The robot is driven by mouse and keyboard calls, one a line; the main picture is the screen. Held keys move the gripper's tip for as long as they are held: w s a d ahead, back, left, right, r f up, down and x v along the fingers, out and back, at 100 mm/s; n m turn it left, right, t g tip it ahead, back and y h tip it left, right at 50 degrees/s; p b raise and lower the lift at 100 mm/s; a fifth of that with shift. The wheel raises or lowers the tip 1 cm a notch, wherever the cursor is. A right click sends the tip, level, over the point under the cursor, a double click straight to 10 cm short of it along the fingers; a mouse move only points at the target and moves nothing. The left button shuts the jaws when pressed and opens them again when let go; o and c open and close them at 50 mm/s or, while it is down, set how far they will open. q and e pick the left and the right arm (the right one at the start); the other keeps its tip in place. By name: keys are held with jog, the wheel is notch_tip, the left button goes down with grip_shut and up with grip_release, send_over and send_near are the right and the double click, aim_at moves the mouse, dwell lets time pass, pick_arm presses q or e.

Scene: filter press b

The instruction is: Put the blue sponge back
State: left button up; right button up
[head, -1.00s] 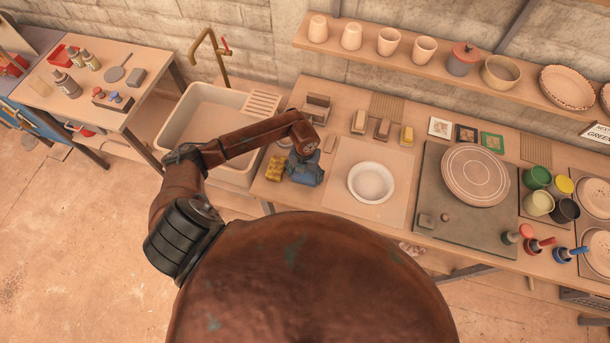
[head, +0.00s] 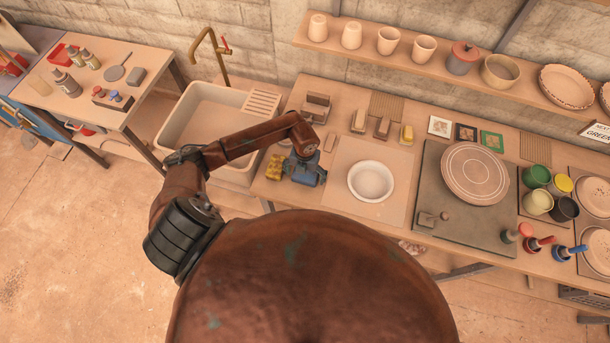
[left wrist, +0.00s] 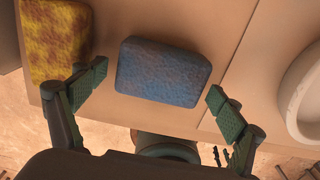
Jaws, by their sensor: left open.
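The blue sponge (left wrist: 163,72) lies flat on the worktop in the left wrist view. My left gripper (left wrist: 158,84) is open, with one finger to each side of the sponge and a gap on both sides. In the head view the left gripper (head: 306,178) is over the worktop between the yellow sponge and the white bowl, and it hides most or all of the blue sponge. The yellow sponge (head: 275,167) is just left of the gripper; it also shows in the left wrist view (left wrist: 55,40). My right gripper is not in view.
The white bowl (head: 371,181) stands right of the gripper on a pale board. Small blocks (head: 382,128) sit behind it. The sink (head: 205,125) is to the left. A shelf (head: 450,66) with cups runs above the back of the worktop.

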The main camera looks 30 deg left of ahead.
aim_at(305, 176)
pick_arm(q)
jog(key=shift+r, duration=0.1)
jog(key=shift+r, duration=0.25)
notch_tip(305, 176, up, 12)
jog(key=b, duration=0.2)
jog(key=shift+f, duration=0.2)
jog(key=shift+d, duration=0.15)
